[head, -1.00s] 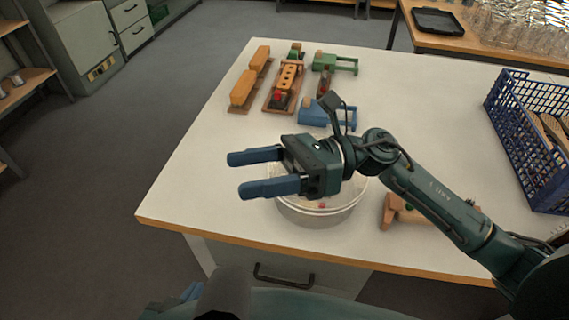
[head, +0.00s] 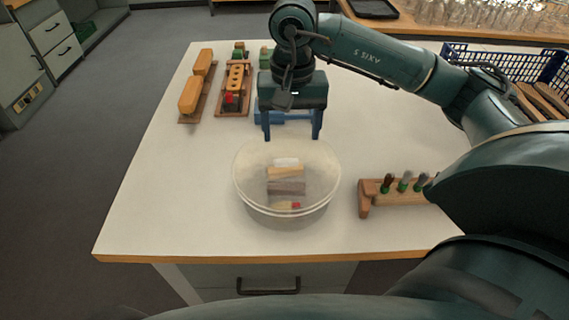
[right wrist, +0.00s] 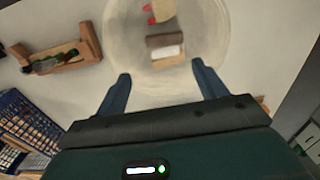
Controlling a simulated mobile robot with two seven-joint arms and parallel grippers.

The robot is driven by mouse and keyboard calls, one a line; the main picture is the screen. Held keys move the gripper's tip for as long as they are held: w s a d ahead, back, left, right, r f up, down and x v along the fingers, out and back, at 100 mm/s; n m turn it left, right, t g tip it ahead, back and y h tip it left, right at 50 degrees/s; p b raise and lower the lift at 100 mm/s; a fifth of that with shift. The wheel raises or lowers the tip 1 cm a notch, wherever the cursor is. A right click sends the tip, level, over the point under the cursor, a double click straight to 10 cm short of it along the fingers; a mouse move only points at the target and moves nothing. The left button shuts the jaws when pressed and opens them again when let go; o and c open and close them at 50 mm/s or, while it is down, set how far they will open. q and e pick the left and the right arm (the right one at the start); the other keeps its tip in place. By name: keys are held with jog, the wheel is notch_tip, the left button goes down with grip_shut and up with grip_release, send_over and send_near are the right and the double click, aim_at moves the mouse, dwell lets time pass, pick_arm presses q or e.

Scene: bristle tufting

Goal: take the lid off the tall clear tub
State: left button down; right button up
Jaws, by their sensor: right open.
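The round clear tub (head: 287,215) stands on the white table near its front edge. Its translucent lid (head: 250,165) appears to be on, with a hazy top and a double rim. Wooden blocks and a small red piece show through it. My right gripper (head: 292,136) is open, pointing down at the tub's far rim, with nothing between its fingers. In the right wrist view the tub's lid (right wrist: 200,35) lies ahead of and between the two fingers (right wrist: 161,70). I cannot tell whether the fingers touch it. My left gripper is not in view.
A wooden rack (head: 395,195) with several small handled tools stands right of the tub. Orange blocks on a wooden base (head: 190,97) and another wooden fixture (head: 233,90) are at the back left. A blue crate (head: 480,55) is at the right. The table's left front is clear.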

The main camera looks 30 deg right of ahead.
aim_at(286, 158)
jog(key=f, duration=0.5)
jog(key=w+f, duration=0.1)
jog(key=f, duration=0.1)
jog(key=shift+a+f+p, duration=0.1)
jog(key=shift+f+p, duration=0.2)
jog(key=shift+p, duration=0.1)
jog(key=shift+w, duration=0.1)
jog(key=c, duration=1.1)
